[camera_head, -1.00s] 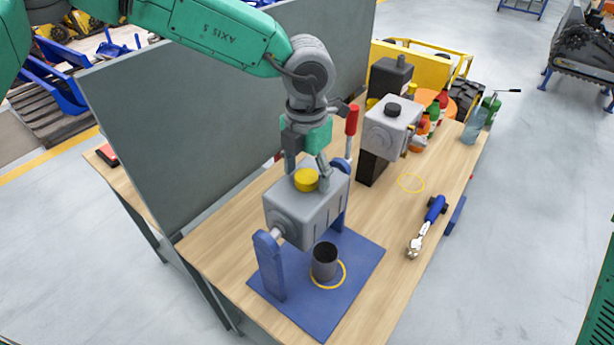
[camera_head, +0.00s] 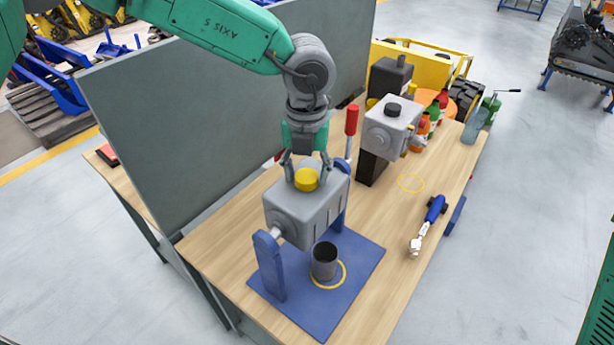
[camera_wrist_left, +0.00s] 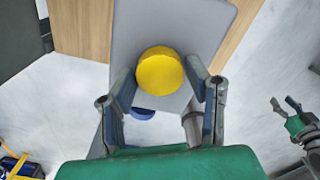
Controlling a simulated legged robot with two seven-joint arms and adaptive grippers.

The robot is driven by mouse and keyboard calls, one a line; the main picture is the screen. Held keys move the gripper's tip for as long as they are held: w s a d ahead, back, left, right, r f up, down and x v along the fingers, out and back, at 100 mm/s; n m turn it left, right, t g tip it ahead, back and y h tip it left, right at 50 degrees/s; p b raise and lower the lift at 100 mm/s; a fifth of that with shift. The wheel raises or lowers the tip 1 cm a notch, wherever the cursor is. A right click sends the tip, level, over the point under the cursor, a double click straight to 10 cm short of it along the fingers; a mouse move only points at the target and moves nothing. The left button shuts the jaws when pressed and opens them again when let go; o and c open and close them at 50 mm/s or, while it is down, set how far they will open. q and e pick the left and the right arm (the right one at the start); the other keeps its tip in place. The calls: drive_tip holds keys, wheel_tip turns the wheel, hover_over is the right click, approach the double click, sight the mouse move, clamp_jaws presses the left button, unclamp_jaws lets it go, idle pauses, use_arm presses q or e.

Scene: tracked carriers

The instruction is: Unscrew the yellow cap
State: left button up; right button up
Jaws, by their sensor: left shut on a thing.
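The yellow cap (camera_head: 306,180) sits on top of a grey box-shaped housing (camera_head: 300,213), held between blue uprights on a blue base plate (camera_head: 350,285). My left gripper (camera_head: 307,177) points down over the housing, with its fingers on either side of the cap, shut on it. The wrist view also shows the round cap (camera_wrist_left: 160,71) between the fingertips. My right gripper (camera_wrist_left: 284,103) shows small at the right of the wrist view, its fingers apart and empty.
A dark cup (camera_head: 324,262) stands on the base plate by a yellow ring. A red-handled lever (camera_head: 351,120) rises behind the housing. A second grey unit (camera_head: 390,130), bottles and a blue-handled tool (camera_head: 433,212) are to the right. A grey panel (camera_head: 220,110) stands behind.

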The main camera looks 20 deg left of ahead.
use_arm(q)
drive_tip(key=n, duration=0.4)
drive_tip(key=n, duration=0.3)
drive_tip(key=shift+n, duration=0.4)
drive_tip(key=n, duration=0.6)
